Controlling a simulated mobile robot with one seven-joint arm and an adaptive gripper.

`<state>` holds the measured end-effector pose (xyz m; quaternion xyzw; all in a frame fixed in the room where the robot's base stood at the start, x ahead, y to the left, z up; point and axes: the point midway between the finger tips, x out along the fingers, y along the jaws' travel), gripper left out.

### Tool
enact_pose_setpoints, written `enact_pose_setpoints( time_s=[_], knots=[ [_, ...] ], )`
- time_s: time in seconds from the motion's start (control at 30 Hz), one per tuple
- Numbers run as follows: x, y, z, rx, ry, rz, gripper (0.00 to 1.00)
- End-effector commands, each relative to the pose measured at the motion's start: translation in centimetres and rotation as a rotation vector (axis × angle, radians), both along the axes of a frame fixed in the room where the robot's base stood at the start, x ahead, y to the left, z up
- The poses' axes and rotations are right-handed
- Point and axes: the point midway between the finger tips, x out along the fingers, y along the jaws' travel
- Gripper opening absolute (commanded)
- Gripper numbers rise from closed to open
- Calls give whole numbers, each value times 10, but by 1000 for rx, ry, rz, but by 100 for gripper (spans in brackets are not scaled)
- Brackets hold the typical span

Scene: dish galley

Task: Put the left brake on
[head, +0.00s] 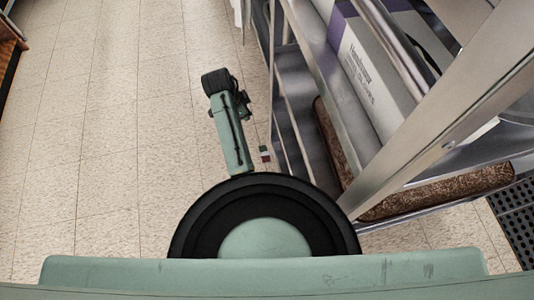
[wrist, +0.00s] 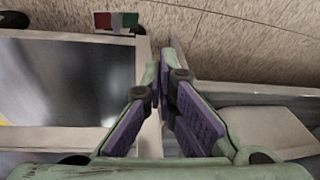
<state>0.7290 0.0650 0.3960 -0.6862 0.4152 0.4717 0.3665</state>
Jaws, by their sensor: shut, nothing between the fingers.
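My gripper (wrist: 162,68) shows in the wrist view, its purple-padded fingers drawn together at the tips with nothing between them. A small red, white and green striped piece (wrist: 115,21) lies ahead and left of the fingertips, apart from them, at the edge of a pale frame. It also shows in the head view (head: 264,153), low beside the metal rack (head: 292,112). I cannot tell whether it is part of the left brake. In the head view I cannot make out the fingers.
The rack fills the right side of the head view and holds a white and purple box (head: 372,72) and brown speckled items (head: 440,190). Tiled floor (head: 90,130) is clear to the left. A dark perforated mat (head: 516,215) lies at the right edge.

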Motion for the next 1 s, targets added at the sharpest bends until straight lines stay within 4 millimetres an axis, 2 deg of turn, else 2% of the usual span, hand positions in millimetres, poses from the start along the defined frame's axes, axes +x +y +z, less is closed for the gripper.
enact_pose_setpoints(
  time_s=[0.03,0.1,0.2,0.3,0.73,0.87,1.0],
  knots=[
    [-13,-14,-16,-13,53,-60,0],
    [-30,-29,-29,-29,113,-133,0],
    [-44,-42,-39,-47,164,-200,0],
    [-51,-47,-43,-55,188,-228,0],
    [-52,-49,-49,-55,189,-229,0],
    [-53,-54,-66,-55,192,-230,0],
    [-54,-63,-94,-55,192,-230,0]
  ],
)
